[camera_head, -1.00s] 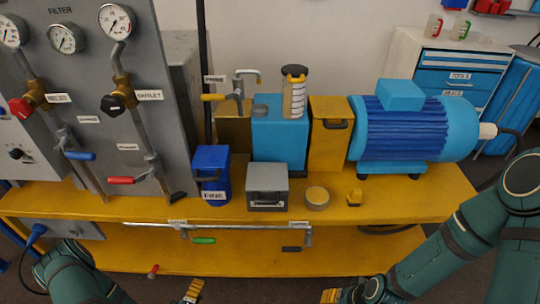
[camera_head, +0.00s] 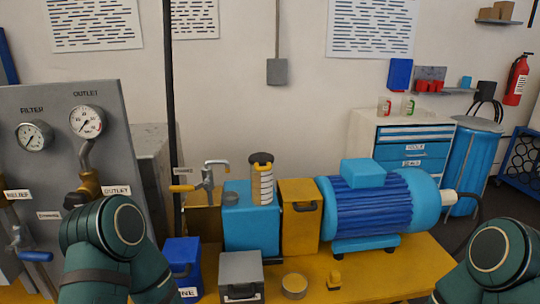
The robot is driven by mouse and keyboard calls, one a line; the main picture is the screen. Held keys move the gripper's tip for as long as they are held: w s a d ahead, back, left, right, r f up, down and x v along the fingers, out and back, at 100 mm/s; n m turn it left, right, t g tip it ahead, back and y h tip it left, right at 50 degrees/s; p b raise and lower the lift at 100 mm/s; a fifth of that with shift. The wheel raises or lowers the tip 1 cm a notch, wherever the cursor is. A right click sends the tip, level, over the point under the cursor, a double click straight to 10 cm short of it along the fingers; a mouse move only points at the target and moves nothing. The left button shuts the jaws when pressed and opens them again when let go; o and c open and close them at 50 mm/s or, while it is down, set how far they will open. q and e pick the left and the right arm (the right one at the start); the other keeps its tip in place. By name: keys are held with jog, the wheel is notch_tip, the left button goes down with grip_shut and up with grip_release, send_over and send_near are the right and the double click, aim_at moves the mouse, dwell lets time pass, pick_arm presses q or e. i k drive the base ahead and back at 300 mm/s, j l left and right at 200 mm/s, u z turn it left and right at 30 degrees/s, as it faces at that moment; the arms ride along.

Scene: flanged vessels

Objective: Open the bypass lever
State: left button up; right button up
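No label that I can clearly read as bypass shows in the camera_head view. A lever with a blue handle (camera_head: 36,256) sits low on the grey panel at the far left, partly cut by my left arm and the frame edge. A tap with a yellow handle (camera_head: 182,188) stands behind the blue tank, with a small label (camera_head: 182,170) too blurred to read. My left arm covers the lower right of the panel. Neither gripper is in view; only upper links of both arms show at the lower left and lower right.
The yellow bench (camera_head: 372,277) carries a blue motor (camera_head: 375,212), a blue tank (camera_head: 250,225), a yellow box (camera_head: 299,220), a grey box (camera_head: 240,272) and a blue can (camera_head: 182,262). A dark post (camera_head: 172,100) stands beside the panel (camera_head: 100,165). A cabinet (camera_head: 400,140) stands behind.

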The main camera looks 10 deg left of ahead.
aim_at(43, 256)
jog(key=u, duration=1.85)
